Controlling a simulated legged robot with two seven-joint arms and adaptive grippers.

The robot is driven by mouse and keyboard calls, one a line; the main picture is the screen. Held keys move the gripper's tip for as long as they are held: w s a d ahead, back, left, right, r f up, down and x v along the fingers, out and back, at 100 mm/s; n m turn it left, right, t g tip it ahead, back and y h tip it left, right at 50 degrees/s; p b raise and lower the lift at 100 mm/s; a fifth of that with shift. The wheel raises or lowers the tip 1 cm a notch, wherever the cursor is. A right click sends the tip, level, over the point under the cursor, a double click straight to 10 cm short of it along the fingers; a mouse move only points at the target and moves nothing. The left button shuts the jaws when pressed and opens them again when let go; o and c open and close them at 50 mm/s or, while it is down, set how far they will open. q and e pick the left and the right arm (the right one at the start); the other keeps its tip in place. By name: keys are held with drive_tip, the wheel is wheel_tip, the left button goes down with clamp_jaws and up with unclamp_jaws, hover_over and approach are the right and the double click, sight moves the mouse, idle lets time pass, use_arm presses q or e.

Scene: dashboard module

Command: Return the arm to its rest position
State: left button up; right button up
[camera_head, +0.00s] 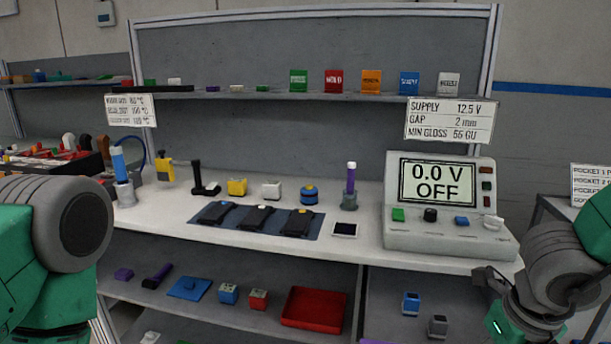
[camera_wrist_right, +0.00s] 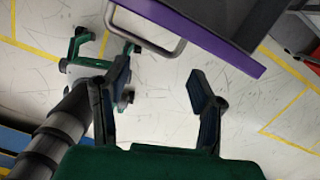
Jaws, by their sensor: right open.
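My right arm (camera_head: 555,270) is at the right edge in the head view, in front of the bench. In the right wrist view my right gripper (camera_wrist_right: 160,88) has its two dark fingers spread apart with nothing between them, above the pale floor. In the head view the gripper's fingers cannot be made out clearly. My left arm (camera_head: 62,235) is at the left edge in the head view, and its gripper is out of the picture.
The bench (camera_head: 345,257) carries a meter (camera_head: 440,205) reading 0.0 V OFF and several small parts. A red tray (camera_head: 314,308) lies on the lower shelf. In the right wrist view a purple-edged surface (camera_wrist_right: 205,38) and a metal handle (camera_wrist_right: 150,40) are beyond the fingers.

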drive_tip(key=s+d+f+n+h, duration=0.2)
drive_tip(key=s+d+f+n, duration=0.15)
drive_tip(key=f+n, duration=0.55)
drive_tip(key=s+d+f+n+h, duration=0.1)
drive_tip(key=s+d+f+n, duration=0.25)
drive_tip(key=f+n, duration=0.5)
drive_tip(key=s+a+f+n+y, duration=0.1)
drive_tip(key=s+a+f+n, duration=0.1)
drive_tip(key=n, duration=0.4)
drive_tip(key=s+a+f+n+y, duration=0.1)
drive_tip(key=s+a+f+n, duration=0.1)
drive_tip(key=s+n, duration=0.3)
drive_tip(key=s+a+f+n+g+y, duration=0.1)
drive_tip(key=s+a+f+n, duration=0.1)
drive_tip(key=n, duration=0.6)
drive_tip(key=shift+s+a+f, duration=0.25)
drive_tip(key=shift+s+a, duration=0.35)
drive_tip(key=shift+s, duration=0.45)
